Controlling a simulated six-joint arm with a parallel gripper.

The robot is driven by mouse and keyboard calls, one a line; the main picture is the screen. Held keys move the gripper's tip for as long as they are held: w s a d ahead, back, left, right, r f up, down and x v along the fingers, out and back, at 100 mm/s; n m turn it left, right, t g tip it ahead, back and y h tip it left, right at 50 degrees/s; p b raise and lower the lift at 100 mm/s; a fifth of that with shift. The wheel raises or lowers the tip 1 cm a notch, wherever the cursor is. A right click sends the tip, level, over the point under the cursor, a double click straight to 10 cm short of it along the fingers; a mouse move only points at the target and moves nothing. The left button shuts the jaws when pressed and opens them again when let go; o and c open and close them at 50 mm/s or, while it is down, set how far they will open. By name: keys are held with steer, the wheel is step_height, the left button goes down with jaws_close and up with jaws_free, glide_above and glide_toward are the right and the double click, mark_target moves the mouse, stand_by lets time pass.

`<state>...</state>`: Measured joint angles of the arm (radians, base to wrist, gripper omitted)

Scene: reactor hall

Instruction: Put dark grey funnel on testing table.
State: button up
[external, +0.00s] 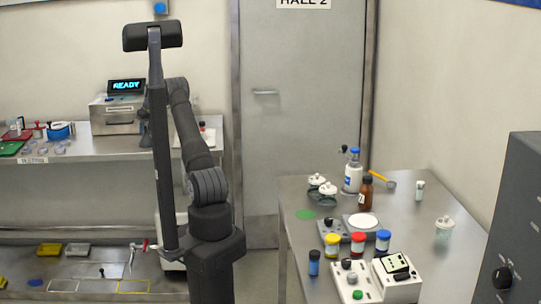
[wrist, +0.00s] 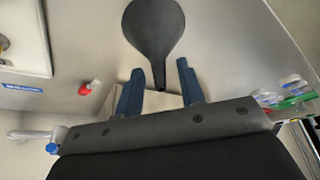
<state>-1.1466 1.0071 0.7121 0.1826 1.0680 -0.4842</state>
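The dark grey funnel (wrist: 153,30) is in the upper middle of the wrist view, wide part away from me and narrow stem toward me. My gripper (wrist: 160,80) has its two blue fingers apart, one on each side of the stem, with visible gaps; neither finger appears to touch it. I cannot tell whether the funnel rests fully on the surface. In the external view, the testing table (external: 90,153) is the steel bench at the left with a "TESTING" label.
A device with a "READY" display (external: 126,86) stands at the back of the testing table. A second table (external: 460,236) at the right holds bottles, jars and instruments.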

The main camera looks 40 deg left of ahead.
steer(key=shift+r, duration=0.1)
steer(key=v, duration=1.2)
steer(key=shift+a, duration=0.1)
steer(key=x, duration=1.2)
steer(key=shift+f, duration=0.3)
step_height(320, 180, up, 3)
steer(key=shift+r, duration=0.6)
steer(key=shift+f, duration=0.1)
